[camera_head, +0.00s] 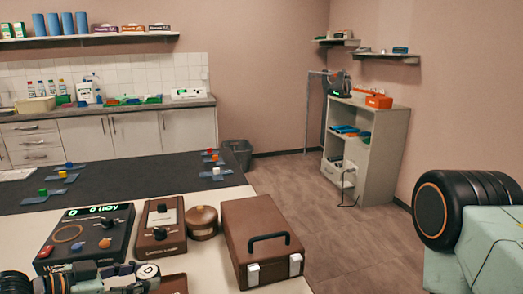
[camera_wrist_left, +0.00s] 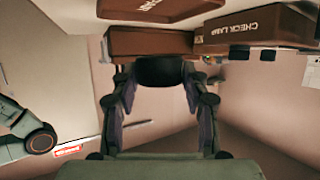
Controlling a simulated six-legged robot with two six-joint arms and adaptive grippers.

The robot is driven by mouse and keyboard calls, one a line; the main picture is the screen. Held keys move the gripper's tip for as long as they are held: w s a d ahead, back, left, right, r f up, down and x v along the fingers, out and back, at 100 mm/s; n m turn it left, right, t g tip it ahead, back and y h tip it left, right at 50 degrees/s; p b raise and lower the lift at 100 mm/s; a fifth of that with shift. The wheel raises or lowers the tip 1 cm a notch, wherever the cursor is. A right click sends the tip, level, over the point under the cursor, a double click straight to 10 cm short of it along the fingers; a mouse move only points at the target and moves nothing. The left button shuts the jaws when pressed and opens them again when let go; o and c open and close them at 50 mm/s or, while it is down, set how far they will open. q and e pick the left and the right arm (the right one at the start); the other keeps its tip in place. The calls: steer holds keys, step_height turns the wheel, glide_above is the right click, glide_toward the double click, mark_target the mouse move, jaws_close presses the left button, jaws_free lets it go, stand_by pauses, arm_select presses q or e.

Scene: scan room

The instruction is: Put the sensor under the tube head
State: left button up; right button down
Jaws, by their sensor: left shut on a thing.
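My left gripper (camera_head: 130,277) is at the bottom left of the head view, at the near edge of the bench. In the left wrist view its two fingers (camera_wrist_left: 162,92) are shut on a dark rounded thing, which I take to be the sensor (camera_wrist_left: 160,71). In the head view a small disc with a pale top (camera_head: 148,270) shows at the fingertips. The gripper is in front of a black meter (camera_head: 88,238) with a green display and beside a brown tray (camera_head: 174,283). I cannot make out the tube head in either view. My right gripper is not in view.
A brown check lamp box (camera_head: 158,232), a round brown tin (camera_head: 202,222) and a brown case (camera_head: 262,243) with a black handle stand close behind and right of the gripper. A dark mat (camera_head: 115,180) with small coloured pieces lies beyond. A grey shelf unit (camera_head: 372,150) stands farther off.

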arm_select(q)
steer(key=s+d, duration=0.2)
steer(key=s+d+m+g+h, duration=0.1)
steer(key=s+d, duration=0.2)
steer(key=s+d+m, duration=0.1)
steer(key=s+d, duration=0.1)
steer(key=shift+s+d+r+g+h, duration=0.2)
steer(key=shift+s+d+g+h, duration=0.1)
steer(key=shift+g+h, duration=0.1)
steer(key=shift+a, duration=0.15)
steer(key=shift+w, duration=0.15)
